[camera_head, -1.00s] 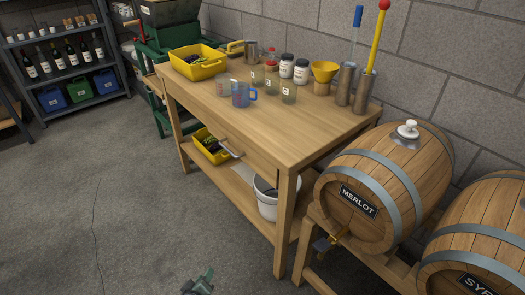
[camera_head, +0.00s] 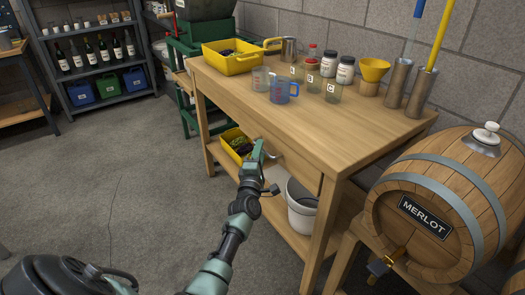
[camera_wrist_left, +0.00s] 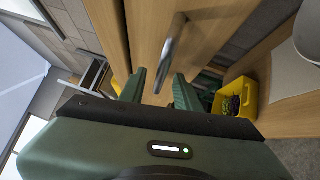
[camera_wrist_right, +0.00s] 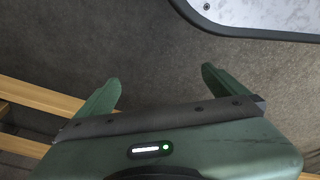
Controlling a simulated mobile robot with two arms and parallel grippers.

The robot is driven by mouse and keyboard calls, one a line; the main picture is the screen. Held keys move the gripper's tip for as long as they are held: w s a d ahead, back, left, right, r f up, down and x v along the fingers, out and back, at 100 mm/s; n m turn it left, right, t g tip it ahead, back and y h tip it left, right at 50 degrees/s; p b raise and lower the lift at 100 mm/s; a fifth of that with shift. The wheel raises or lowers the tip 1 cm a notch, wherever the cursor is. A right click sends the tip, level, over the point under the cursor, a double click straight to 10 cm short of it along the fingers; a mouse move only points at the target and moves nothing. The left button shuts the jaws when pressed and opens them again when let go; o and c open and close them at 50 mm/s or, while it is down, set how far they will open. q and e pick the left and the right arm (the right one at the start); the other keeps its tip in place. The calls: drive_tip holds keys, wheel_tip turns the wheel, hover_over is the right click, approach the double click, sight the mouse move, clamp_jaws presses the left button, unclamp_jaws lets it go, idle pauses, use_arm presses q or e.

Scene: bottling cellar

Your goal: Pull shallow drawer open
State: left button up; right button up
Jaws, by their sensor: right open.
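The shallow drawer (camera_head: 296,170) is in the wooden workbench's front, just under the top, and its face looks flush with the bench. Its metal bar handle (camera_wrist_left: 172,52) stands out from the wood in the left wrist view. My left gripper (camera_head: 259,148) is at the handle; its fingers partly hide the handle in the head view. In the left wrist view the left gripper's fingers (camera_wrist_left: 160,84) are apart, with the handle's near end between or just beyond their tips. Contact cannot be told. My right gripper (camera_wrist_right: 159,84) is open and empty above the floor, outside the head view.
The workbench top (camera_head: 330,115) carries a yellow crate (camera_head: 230,62), a blue jug (camera_head: 283,91), jars and a funnel. Below are another yellow crate (camera_head: 229,137) and a white bucket (camera_head: 299,217). A Merlot barrel (camera_head: 400,225) stands at right. The floor at left is clear.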

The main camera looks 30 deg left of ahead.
use_arm(q)
drive_tip(key=shift+x, duration=0.75)
clamp_jaws()
idle(0.9)
